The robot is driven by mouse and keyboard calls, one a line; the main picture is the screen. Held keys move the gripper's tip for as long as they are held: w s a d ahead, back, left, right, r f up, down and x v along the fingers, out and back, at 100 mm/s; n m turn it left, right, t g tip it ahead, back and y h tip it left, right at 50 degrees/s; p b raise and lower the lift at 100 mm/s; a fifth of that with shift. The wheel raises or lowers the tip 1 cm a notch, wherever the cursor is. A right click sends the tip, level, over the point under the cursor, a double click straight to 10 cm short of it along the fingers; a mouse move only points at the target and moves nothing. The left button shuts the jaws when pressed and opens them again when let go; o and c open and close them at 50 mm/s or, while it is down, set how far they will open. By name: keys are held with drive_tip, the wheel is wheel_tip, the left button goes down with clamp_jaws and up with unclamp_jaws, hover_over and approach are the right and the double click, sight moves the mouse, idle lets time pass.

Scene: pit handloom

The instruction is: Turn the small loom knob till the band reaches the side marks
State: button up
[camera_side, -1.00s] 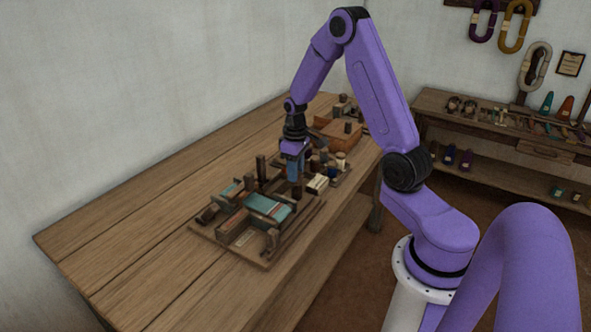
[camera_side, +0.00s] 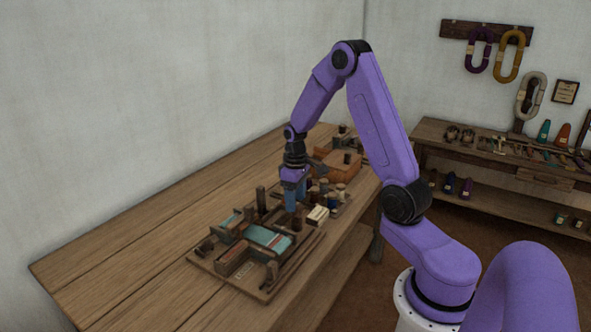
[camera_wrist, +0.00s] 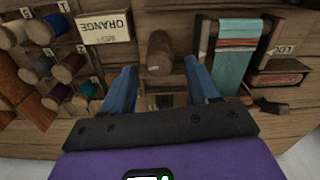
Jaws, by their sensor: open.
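The loom's teal band with reddish stripes (camera_side: 268,237) lies in its wooden frame, left of my gripper in the side view. It also shows at the upper right of the wrist view (camera_wrist: 231,72). My gripper (camera_side: 291,209) points down beside the frame, with its blue fingers apart. In the wrist view a brown wooden cylinder (camera_wrist: 159,53), possibly the small knob, stands just ahead of the gap between the fingertips (camera_wrist: 160,82). I cannot tell whether a finger touches it. The side marks are too small to make out.
An upright wooden post (camera_side: 261,200) rises behind the band. The table's left part (camera_side: 120,262) is clear.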

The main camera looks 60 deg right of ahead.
wheel_tip(320, 180, up, 16)
idle(0.4)
drive_tip(key=shift+r, duration=0.1)
drive_tip(key=s+a+f+n, duration=0.1)
drive_tip(key=s+a+n, duration=0.25)
drive_tip(key=a, duration=0.55)
drive_tip(key=s+a+n, duration=0.2)
drive_tip(key=s+a, duration=0.2)
drive_tip(key=a, duration=0.5)
drive_tip(key=s+a+f+n, duration=0.1)
drive_tip(key=s+a+n, duration=0.1)
drive_tip(key=s, duration=0.7)
drive_tip(key=s+a+f+n, duration=0.2)
drive_tip(key=s+a+n, duration=0.1)
drive_tip(key=s, duration=0.7)
drive_tip(key=shift+a+f+n, duration=0.25)
drive_tip(key=shift+a+n, duration=0.1)
drive_tip(key=shift+a, duration=0.05)
